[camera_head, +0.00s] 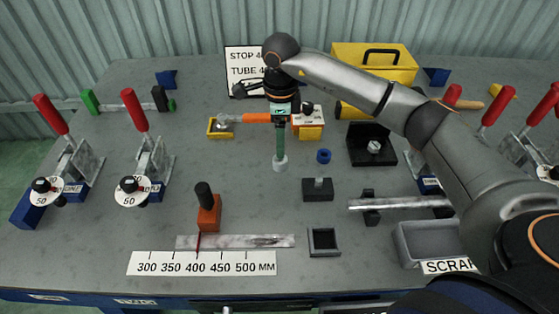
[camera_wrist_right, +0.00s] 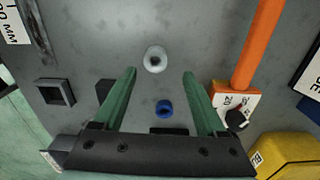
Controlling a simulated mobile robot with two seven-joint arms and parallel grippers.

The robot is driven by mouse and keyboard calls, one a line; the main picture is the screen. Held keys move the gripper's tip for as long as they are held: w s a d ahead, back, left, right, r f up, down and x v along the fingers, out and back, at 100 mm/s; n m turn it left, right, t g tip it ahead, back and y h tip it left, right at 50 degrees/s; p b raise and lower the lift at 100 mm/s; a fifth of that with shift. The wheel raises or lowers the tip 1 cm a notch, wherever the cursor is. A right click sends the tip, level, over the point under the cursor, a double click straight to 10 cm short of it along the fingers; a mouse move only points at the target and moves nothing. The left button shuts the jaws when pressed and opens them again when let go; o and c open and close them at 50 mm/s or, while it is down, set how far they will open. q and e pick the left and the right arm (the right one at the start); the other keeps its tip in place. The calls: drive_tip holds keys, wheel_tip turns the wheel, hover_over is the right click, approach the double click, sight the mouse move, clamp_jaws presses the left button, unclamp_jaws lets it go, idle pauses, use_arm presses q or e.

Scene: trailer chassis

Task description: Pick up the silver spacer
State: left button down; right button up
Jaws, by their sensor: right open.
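The silver spacer (camera_head: 280,165) is a small pale ring lying flat on the grey bench, left of a blue ring (camera_head: 323,156). In the right wrist view the spacer (camera_wrist_right: 155,58) shows its dark hole and lies just beyond the gap between the fingertips. My right gripper (camera_head: 280,155) points down with green fingers, just above the spacer in the head view, and partly covers its far edge. In the right wrist view my right gripper (camera_wrist_right: 159,75) is open, with nothing between its fingers. My left gripper is not in view.
A dark block (camera_head: 317,190), a square open-topped holder (camera_head: 324,241) and a metal tube (camera_head: 400,203) on supports lie nearby. An orange-handled tool (camera_head: 255,118) lies behind. An orange stop block (camera_head: 208,212) stands front left. Bare bench surrounds the spacer.

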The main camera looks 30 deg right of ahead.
drive_tip(key=f, duration=0.6)
drive_tip(key=shift+s+a+f, duration=0.15)
drive_tip(key=shift+s+f, duration=0.15)
clamp_jaws()
idle(0.4)
drive_tip(key=shift+r, duration=0.1)
